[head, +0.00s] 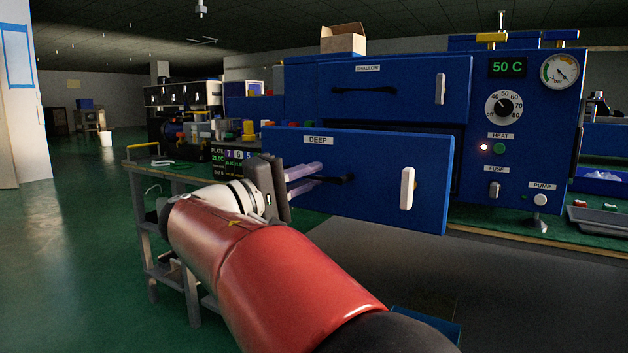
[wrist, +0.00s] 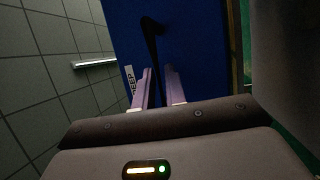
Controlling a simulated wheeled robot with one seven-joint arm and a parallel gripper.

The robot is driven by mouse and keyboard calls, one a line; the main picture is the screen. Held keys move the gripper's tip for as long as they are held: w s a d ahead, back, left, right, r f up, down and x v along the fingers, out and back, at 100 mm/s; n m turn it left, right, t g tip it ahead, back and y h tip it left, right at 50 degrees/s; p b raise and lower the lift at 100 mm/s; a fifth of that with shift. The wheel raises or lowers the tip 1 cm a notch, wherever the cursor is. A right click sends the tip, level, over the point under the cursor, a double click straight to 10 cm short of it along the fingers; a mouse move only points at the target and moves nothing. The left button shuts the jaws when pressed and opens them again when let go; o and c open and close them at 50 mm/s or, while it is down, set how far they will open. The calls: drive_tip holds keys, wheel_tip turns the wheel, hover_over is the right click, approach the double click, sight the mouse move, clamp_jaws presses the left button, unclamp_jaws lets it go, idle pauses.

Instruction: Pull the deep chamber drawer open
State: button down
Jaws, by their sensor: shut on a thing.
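The deep chamber drawer (head: 390,170) is blue, with a "DEEP" label, and its front stands out from the cabinet, lower and nearer than the "SHALLOW" front. It carries a black bar handle (head: 345,179) and a white latch lever (head: 407,188). My gripper (head: 320,177) reaches the handle from the left, its two pale purple fingers shut on it. In the wrist view the black handle (wrist: 151,50) runs between the fingers (wrist: 160,88). The exact finger contact is partly hidden. The drawer's inside is not visible.
The shallow drawer (head: 385,90) above sits flush in the cabinet. The control panel (head: 515,130) with a 50 C display, dial and gauge is at the right. An open cardboard box (head: 343,40) stands on top. A green bench (head: 150,163) lies left; open floor lies further left.

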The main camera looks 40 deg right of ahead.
drive_tip(key=shift+a, duration=0.1)
drive_tip(key=c, duration=1.5)
unclamp_jaws()
drive_tip(key=shift+o, duration=0.2)
drive_tip(key=a+f, duration=0.1)
drive_tip(key=a, duration=0.6)
drive_tip(key=shift+a+f, duration=0.25)
drive_tip(key=shift+a, duration=0.15)
drive_tip(key=shift+s+d, duration=0.1)
